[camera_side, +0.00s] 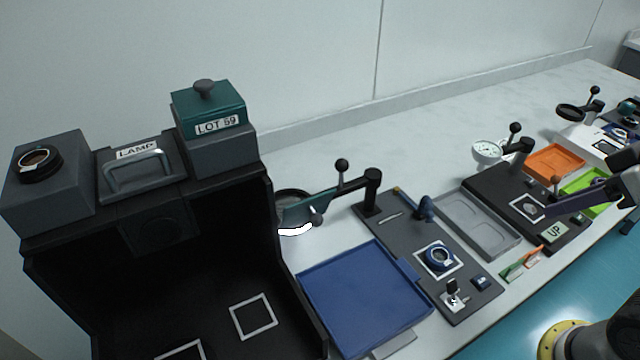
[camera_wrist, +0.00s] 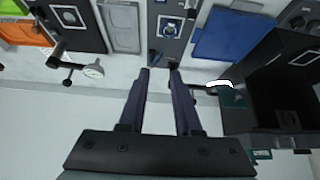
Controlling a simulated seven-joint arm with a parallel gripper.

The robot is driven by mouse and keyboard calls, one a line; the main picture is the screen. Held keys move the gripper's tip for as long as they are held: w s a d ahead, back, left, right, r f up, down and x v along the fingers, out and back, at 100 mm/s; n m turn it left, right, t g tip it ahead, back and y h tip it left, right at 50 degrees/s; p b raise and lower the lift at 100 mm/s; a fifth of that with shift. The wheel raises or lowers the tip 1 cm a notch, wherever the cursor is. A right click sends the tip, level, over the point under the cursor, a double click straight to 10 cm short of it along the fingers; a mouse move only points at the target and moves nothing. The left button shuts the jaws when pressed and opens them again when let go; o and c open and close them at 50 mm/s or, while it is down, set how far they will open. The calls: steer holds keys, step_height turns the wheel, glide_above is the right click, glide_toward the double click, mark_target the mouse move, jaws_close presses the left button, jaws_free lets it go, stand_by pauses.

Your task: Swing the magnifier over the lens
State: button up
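The magnifier (camera_side: 293,198) is a dark round frame on a swing arm with a black ball knob (camera_side: 342,165). Its arm runs from a black post (camera_side: 371,190) on a grey board. It points left, toward the black box and away from the lens. A teal piece partly covers it. The lens (camera_side: 438,257) is a blue ring inside a white square on that board; it also shows in the wrist view (camera_wrist: 167,29). My gripper (camera_wrist: 162,72) is open and empty, its two purple fingers apart. In the side view its fingers (camera_side: 572,203) are at the right, above the gauge board.
A black open box (camera_side: 60,290) stands left of a blue tray (camera_side: 365,300). A dial gauge (camera_side: 487,152) with its own knob stands on another board, behind a grey tray (camera_side: 478,225). Orange (camera_side: 553,162) and green trays lie right. The table behind the boards is clear.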

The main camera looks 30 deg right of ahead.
steer(key=o, duration=0.5)
steer(key=w+r+t, duration=0.1)
steer(key=w+r, duration=0.1)
steer(key=w+r+t, duration=0.2)
steer(key=w, duration=0.1)
steer(key=shift+w+a+r, duration=0.15)
steer(key=shift+r, duration=0.05)
steer(key=shift+c, duration=0.2)
steer(key=w+a+r+t, duration=0.2)
steer(key=w+r+t, duration=0.15)
steer(key=w, duration=0.55)
steer(key=w+a+r+t, duration=0.1)
steer(key=w+r+t, duration=0.3)
steer(key=w, duration=0.5)
steer(key=a+f+n+y, duration=0.1)
steer(key=a+f, duration=0.3)
steer(key=f, duration=0.4)
steer(key=w+a+f+n+y, duration=0.1)
steer(key=a+f+n, duration=0.15)
steer(key=f, duration=0.55)
steer(key=a+f+n+y, duration=0.1)
steer(key=a+f, duration=0.3)
steer(key=f, duration=0.4)
steer(key=w+a, duration=0.3)
steer(key=w, duration=1)
steer(key=shift+w+r+t, duration=0.3)
steer(key=shift+t, duration=0.05)
steer(key=shift+d, duration=0.1)
